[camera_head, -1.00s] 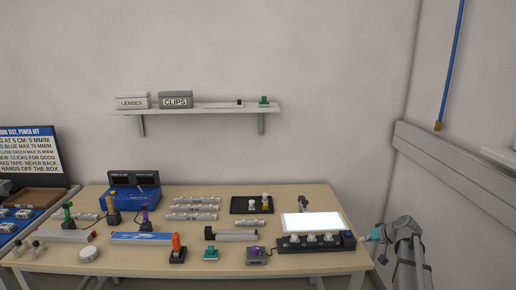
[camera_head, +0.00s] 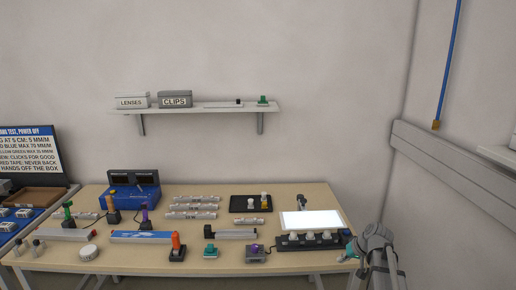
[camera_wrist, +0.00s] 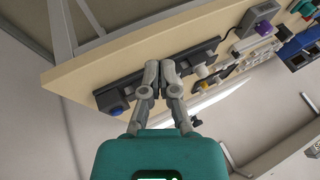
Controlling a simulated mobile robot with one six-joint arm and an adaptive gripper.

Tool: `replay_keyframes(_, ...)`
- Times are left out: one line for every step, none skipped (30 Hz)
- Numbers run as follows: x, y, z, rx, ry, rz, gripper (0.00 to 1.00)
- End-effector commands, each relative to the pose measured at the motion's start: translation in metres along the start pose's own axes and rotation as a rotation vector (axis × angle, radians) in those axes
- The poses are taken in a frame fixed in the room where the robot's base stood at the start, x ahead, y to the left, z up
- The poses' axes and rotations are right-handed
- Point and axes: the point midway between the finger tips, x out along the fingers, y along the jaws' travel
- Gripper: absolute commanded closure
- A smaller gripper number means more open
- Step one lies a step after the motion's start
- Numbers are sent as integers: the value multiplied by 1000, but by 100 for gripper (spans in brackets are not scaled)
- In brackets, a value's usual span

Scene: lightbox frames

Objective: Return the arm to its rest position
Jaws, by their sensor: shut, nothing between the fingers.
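My arm is bent at the right of the bench.
A lit white panel (camera_head: 311,221) lies behind the strip. A purple-knobbed box (camera_head: 256,254) and a teal piece (camera_head: 210,250) stand to its left. A wall rail (camera_head: 450,173) runs at the right. A shelf (camera_head: 200,109) hangs above the bench.

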Motion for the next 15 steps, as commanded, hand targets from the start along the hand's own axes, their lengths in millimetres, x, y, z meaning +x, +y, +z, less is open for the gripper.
replay_keyframes(3,-14,18,-8,-33,17,100)
replay_keyframes(6,-21,28,-12,-54,31,100)
replay_keyframes(8,-30,41,-16,-82,52,100)
replay_keyframes(10,-37,51,-20,-104,68,100)
replay_keyframes(11,-43,61,-22,-125,85,100)
replay_keyframes(13,-50,74,-27,-152,109,100)
replay_keyframes(14,-56,83,-29,-172,127,100)
replay_keyframes(14,-61,93,-33,-190,146,100)
replay_keyframes(15,-68,105,-36,-215,172,100)
replay_keyframes(15,-72,115,-39,-232,191,100)
replay_keyframes(15,-77,124,-41,-248,211,100)
replay_keyframes(14,-82,136,-45,-270,238,100)
replay_keyframes(13,-86,145,-47,-284,259,100)
replay_keyframes(13,-89,153,-50,-297,278,100)
replay_keyframes(11,-93,163,-52,-314,303,100)
